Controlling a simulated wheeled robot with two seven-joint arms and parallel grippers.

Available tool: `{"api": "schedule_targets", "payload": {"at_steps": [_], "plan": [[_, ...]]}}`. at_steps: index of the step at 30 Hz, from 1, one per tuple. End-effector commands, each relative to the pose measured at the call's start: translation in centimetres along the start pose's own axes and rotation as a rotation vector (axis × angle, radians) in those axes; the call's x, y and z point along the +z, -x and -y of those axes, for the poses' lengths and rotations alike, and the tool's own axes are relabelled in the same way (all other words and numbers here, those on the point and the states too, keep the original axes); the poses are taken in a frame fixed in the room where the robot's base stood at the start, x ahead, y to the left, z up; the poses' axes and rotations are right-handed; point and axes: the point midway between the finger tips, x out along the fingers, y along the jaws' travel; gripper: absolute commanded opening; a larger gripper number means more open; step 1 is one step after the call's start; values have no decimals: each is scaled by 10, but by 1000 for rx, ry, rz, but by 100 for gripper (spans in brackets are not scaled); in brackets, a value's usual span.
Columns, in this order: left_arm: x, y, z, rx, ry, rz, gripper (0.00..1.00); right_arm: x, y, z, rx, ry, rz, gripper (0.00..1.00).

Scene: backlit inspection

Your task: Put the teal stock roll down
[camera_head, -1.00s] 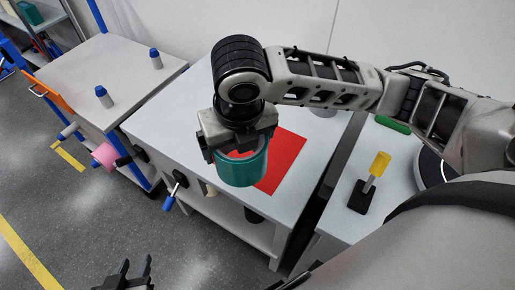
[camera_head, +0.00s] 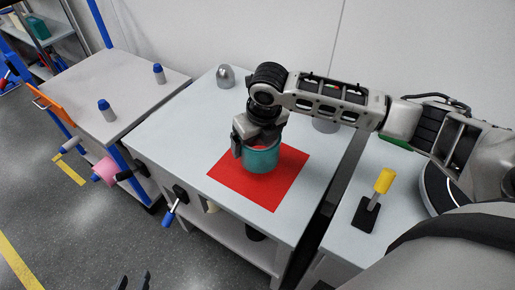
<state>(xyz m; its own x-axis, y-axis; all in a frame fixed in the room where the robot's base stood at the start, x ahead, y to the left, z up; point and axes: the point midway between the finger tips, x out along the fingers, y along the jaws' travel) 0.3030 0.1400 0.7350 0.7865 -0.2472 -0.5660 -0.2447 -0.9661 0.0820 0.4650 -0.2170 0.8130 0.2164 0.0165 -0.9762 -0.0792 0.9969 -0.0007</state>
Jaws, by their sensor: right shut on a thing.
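The teal stock roll (camera_head: 262,159) is a short upright cylinder over the middle of a red square mat (camera_head: 243,188) on the grey table. My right gripper (camera_head: 259,142) comes down from above and is shut on the roll's rim. The roll's lower edge appears at or just above the mat; I cannot tell whether it touches. My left gripper (camera_head: 134,282) shows only as dark fingertips at the bottom edge, apart from each other and empty.
A grey metal dome (camera_head: 225,76) stands at the table's back. A trolley at left carries two blue-capped bottles (camera_head: 106,110) (camera_head: 158,73). A yellow-topped tool on a black base (camera_head: 367,213) stands on the right table. The table around the mat is clear.

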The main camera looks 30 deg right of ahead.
Motion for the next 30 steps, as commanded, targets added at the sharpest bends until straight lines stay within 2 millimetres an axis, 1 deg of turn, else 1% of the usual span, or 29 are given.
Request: {"api": "schedule_targets", "payload": {"at_steps": [4, 9, 10, 21, 22, 30], "plan": [[1, 0, 0, 0, 3, 0, 34, 3, -10, 5, 0, -1, 1, 42], [0, 0, 0, 0, 5, -1, 34, -3, -33, 4, 1, 0, 0, 42], [0, 0, 0, 0, 5, -1, 34, -3, -35, 4, 1, 0, 2, 42], [0, 0, 0, 0, 5, -2, 34, -4, -40, 4, -1, 0, 3, 42], [0, 0, 0, 0, 5, -2, 34, -5, -40, 4, -1, 0, 1, 99], [0, 0, 0, 0, 5, -2, 34, -4, -38, 4, -1, 1, 2, 100]]}}
